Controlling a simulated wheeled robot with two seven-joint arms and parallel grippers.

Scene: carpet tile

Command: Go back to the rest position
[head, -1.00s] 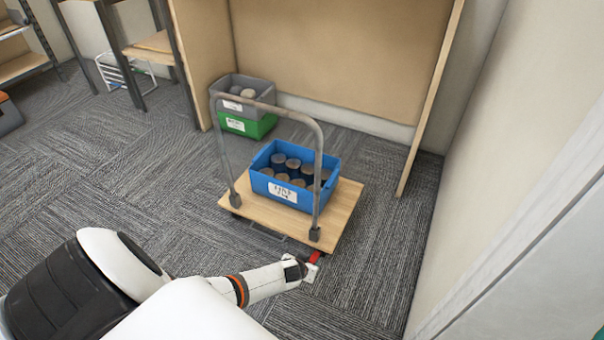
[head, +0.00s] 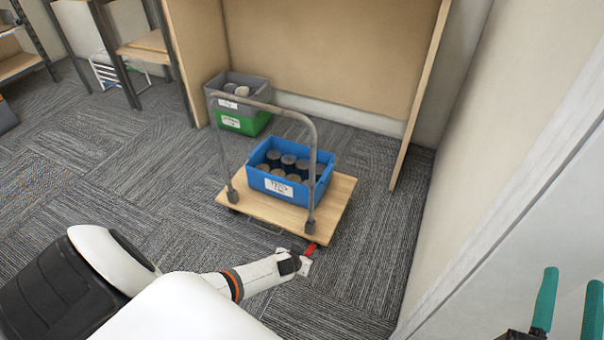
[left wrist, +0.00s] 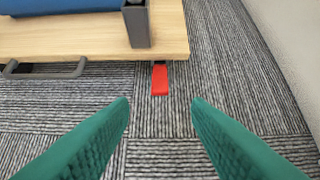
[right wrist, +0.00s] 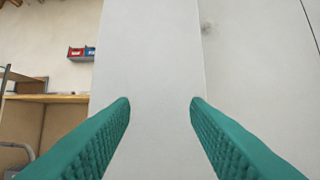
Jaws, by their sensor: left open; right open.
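My left arm reaches in from the left in the head view, with its wrist end near the front corner of a wooden platform cart (head: 338,205). In the left wrist view the left gripper (left wrist: 160,108) has its green fingers spread with nothing between them. A red pedal (left wrist: 160,79) under the cart's edge lies just beyond the fingertips. My right gripper (head: 568,305) shows at the lower right of the head view, fingers apart and empty. In the right wrist view the right gripper (right wrist: 160,105) faces a pale panel.
A blue crate (head: 255,177) of dark cylinders sits on the cart behind its grey handle (head: 312,165). Grey (head: 225,103) and green (head: 240,122) crates are stacked behind. A wall (head: 520,110) is close on the right. Carpet at left is open.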

